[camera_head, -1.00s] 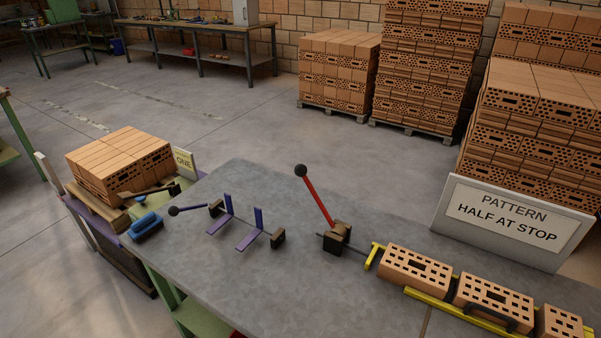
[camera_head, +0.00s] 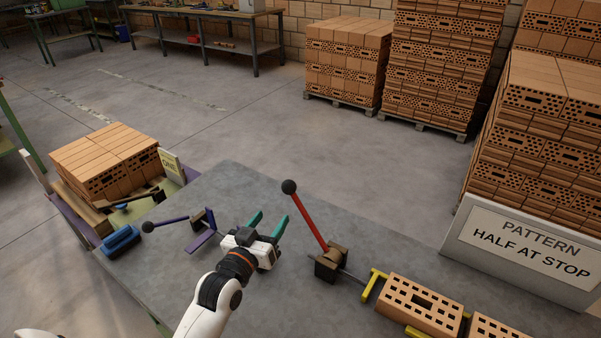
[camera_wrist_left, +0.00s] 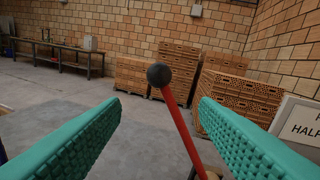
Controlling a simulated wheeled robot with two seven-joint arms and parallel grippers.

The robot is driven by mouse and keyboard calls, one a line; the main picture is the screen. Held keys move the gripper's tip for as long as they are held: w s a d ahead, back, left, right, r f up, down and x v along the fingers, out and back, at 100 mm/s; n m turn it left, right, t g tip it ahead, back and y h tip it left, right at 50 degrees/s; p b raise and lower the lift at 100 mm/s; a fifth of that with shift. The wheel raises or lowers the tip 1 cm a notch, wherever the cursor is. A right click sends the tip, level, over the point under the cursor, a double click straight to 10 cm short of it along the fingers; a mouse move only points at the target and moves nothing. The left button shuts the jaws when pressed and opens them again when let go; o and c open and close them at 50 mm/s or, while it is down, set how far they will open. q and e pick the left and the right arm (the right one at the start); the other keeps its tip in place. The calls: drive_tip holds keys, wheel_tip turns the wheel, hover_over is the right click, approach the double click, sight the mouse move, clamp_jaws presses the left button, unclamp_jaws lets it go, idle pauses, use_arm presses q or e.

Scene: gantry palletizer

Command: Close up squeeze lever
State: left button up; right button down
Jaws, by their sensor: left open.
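A red lever (camera_head: 307,217) with a black ball knob (camera_head: 289,187) stands tilted up and left from a brown and black pivot block (camera_head: 330,262) on the grey table. A purple-handled lever with a dark knob (camera_head: 148,227) lies low at the left, joined to purple plates (camera_head: 205,236) that my arm partly hides. My left gripper (camera_head: 268,222) is open and empty, just left of the red lever, green fingers pointing away. In the left wrist view the red lever (camera_wrist_left: 180,125) and its knob (camera_wrist_left: 159,75) show between the open fingers, apart from both. My right gripper is not in view.
Perforated bricks (camera_head: 420,304) lie beside yellow rails at the front right. A blue brush-like object (camera_head: 120,240) and a brick stack (camera_head: 105,162) are at the left. The table behind the red lever is clear.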

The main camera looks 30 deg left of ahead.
sight(285, 192)
use_arm(q)
drive_tip(key=w, duration=0.1)
drive_tip(key=w+r, duration=0.1)
drive_tip(key=w, duration=0.1)
drive_tip(key=w+p, duration=0.1)
drive_tip(key=shift+w+a+r, duration=0.15)
drive_tip(key=shift+a+r, duration=0.15)
drive_tip(key=w, duration=0.4)
drive_tip(key=shift+a+f, duration=0.1)
drive_tip(key=shift+f, duration=0.15)
drive_tip(key=w, duration=0.3)
drive_tip(key=shift+a+p, duration=0.1)
drive_tip(key=shift+p, duration=0.25)
drive_tip(key=shift+w, duration=0.25)
drive_tip(key=shift+c, duration=0.6)
clamp_jaws()
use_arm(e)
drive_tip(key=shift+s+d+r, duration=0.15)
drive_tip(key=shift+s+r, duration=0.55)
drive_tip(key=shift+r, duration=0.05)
